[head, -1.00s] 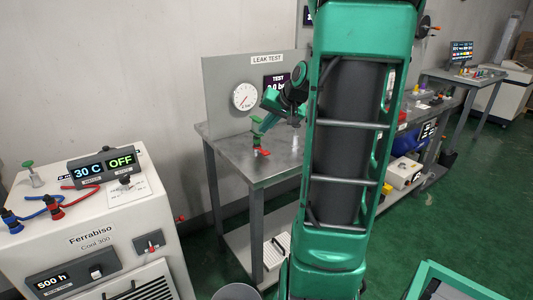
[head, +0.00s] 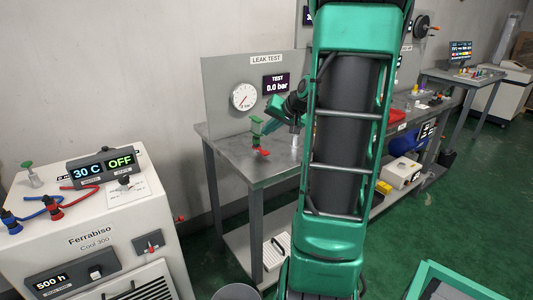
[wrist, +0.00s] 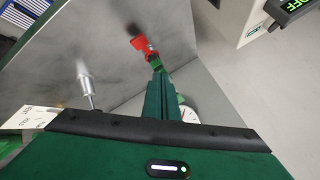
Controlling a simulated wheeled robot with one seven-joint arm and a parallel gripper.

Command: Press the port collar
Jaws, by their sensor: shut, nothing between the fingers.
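A silver cylindrical fitting with a flange (wrist: 86,85), which looks like the port, stands on the leak test bench (head: 228,150); in the head view it appears as a small silver post (head: 295,142). I cannot make out its collar for certain. My gripper (head: 267,128) is above the bench near the valve. In the wrist view its green fingers (wrist: 158,78) are together and empty, apart from the silver fitting. Contact with the valve cannot be told.
The leak test panel behind carries a dial gauge (head: 243,96) and a screen reading 0.0 bar (head: 277,84). A white Ferrabiso machine (head: 95,225) stands at the left. A bin (head: 236,292) is on the floor in front. My arm hides part of the bench's right side.

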